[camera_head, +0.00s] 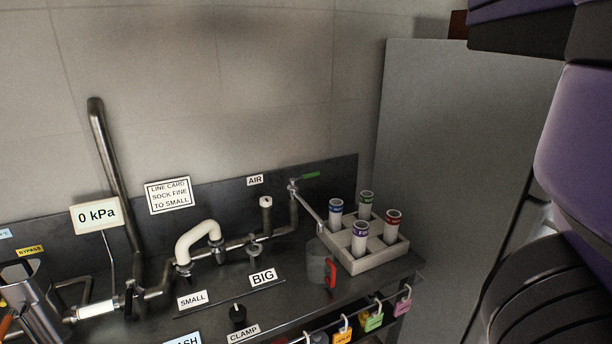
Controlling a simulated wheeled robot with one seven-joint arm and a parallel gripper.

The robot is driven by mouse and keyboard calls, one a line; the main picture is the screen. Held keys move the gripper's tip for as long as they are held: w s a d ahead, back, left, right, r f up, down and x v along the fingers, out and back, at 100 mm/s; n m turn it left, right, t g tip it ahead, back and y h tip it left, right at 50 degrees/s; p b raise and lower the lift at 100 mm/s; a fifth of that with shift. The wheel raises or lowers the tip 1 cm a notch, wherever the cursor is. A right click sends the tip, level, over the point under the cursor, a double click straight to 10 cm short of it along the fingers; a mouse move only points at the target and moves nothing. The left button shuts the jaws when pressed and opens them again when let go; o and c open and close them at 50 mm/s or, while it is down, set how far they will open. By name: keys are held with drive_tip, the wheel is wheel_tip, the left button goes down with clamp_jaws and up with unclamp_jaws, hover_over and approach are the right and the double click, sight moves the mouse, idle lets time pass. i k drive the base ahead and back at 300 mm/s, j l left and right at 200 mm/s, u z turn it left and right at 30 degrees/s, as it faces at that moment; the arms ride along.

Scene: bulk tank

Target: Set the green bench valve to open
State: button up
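The green valve lever (311,175) sticks out to the right from the top of a small metal valve (293,187), close to the AIR label (255,180). The valve tops a bent metal pipe at the back of the bench, and a thin pale tube slopes down to the right from it. The lever looks roughly level; I cannot tell from it whether the valve is open or shut. Purple and black parts of my arm fill the right side of the picture. My gripper is not in view, and nothing is seen touching the lever.
A grey rack (375,262) with several capped cylinders stands right of the valve. A grey cup with a red handle (331,273) is in front. Coloured padlocks (374,320) hang along the front edge.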

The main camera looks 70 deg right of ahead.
sight(311, 175)
drive_tip(key=z, duration=1.6)
drive_tip(key=i, duration=0.3)
